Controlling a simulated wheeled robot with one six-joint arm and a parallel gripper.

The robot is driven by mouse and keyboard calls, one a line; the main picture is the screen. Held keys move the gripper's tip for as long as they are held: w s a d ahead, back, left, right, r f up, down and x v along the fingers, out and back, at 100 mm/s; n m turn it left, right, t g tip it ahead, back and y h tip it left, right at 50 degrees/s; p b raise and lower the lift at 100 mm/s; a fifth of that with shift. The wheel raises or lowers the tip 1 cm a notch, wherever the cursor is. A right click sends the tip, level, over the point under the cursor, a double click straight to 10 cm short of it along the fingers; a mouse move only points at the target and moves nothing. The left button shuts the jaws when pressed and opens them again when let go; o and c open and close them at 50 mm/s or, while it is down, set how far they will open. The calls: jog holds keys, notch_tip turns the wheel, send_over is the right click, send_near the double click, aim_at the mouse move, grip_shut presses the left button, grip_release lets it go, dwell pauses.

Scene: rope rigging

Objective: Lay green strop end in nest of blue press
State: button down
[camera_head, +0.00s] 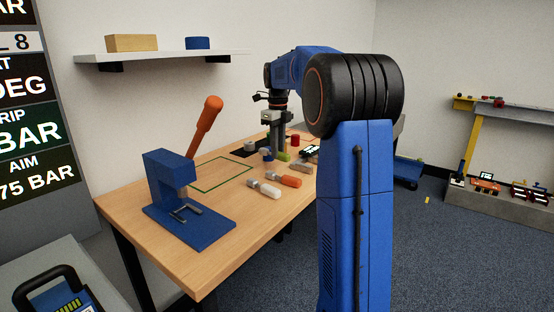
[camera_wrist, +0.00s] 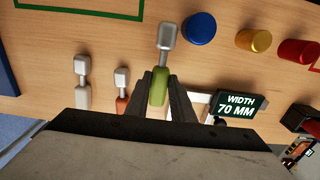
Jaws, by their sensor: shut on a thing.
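The green strop end (camera_wrist: 159,86) sits between the fingers of my gripper (camera_wrist: 158,82) in the wrist view, its grey metal end (camera_wrist: 167,38) pointing away from the gripper. My gripper is shut on the green part. In the head view my gripper (camera_head: 279,152) is at the far part of the bench, and the green strop end (camera_head: 284,157) shows by its fingertips. I cannot tell whether it touches the bench. The blue press (camera_head: 167,176) stands at the near left of the bench, its orange lever raised. Its nest (camera_head: 186,212) on the base plate looks empty.
White (camera_head: 264,188) and orange (camera_head: 288,180) strop ends lie on the bench between gripper and press. A green outlined rectangle (camera_head: 222,175) is clear. Blue (camera_wrist: 199,28), yellow (camera_wrist: 261,41) and red (camera_wrist: 298,51) cylinders stand near the gripper, beside a width display (camera_wrist: 241,104).

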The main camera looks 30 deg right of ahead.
jog(key=shift+f, duration=1.95)
jog(key=shift+f, duration=0.1)
jog(key=c, duration=1.5)
grip_release()
jog(key=shift+c, duration=0.2)
